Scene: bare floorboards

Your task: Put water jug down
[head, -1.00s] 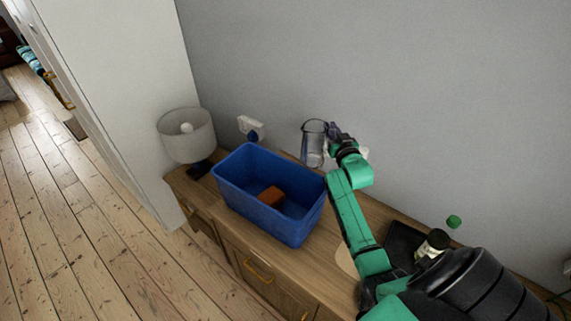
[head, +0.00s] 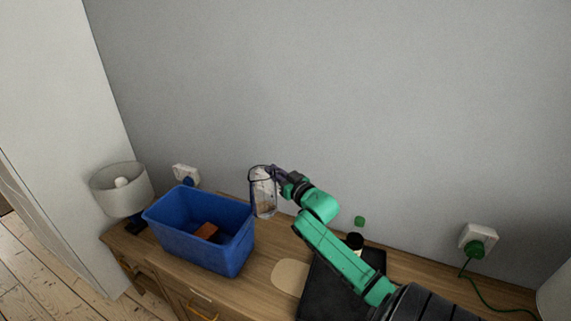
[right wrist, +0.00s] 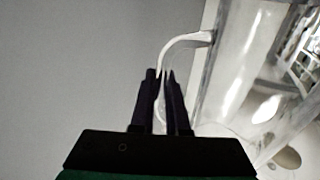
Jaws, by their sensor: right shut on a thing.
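The clear glass water jug (head: 263,196) is upright beside the right end of the blue crate in the head view, above the back of the wooden cabinet top. I cannot tell whether its base touches the wood. My right gripper (head: 278,174) is at the jug's right side, shut on its handle. In the right wrist view the two dark fingers (right wrist: 166,85) close around the curved handle (right wrist: 172,52), and the jug's glass wall (right wrist: 240,70) fills the right side. My left gripper is not in view.
The blue crate (head: 190,250) on the cabinet top (head: 262,262) holds a brown block (head: 205,232). A lamp (head: 121,188) stands at the left. A pale round board (head: 290,276) and a black tray (head: 325,292) lie to the right. The grey wall is close behind.

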